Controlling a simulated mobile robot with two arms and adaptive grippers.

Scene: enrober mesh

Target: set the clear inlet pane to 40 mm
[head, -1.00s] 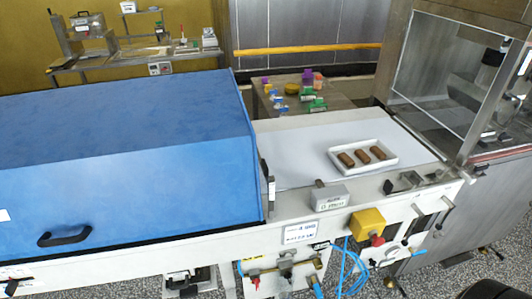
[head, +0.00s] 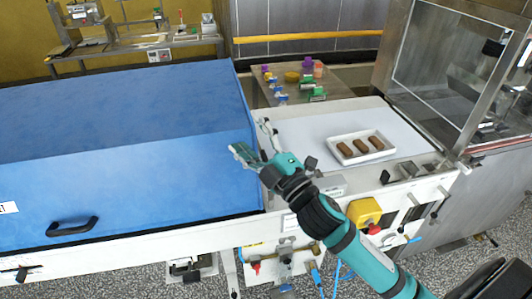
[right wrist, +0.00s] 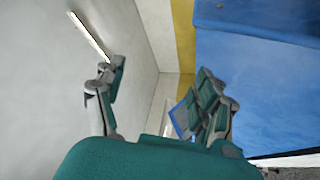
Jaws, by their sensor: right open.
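My right gripper (head: 254,140) is open and empty in front of the right end of the blue hood (head: 110,135). My right arm crosses the front of the machine from the lower right. The clear inlet pane cannot be made out; my gripper and wrist cover part of the hood's right end, where the belt enters. In the right wrist view the two fingers (right wrist: 158,85) stand wide apart. The blue hood (right wrist: 255,70) fills the right side there, and a small blue piece shows behind the right finger. My left gripper is not in view.
A white tray (head: 362,147) with three brown bars lies on the pale belt (head: 302,126). A yellow box with a red button (head: 364,212) sits on the front rail. A glazed steel cabinet (head: 437,68) stands at right. A side table with coloured items (head: 338,88) is behind.

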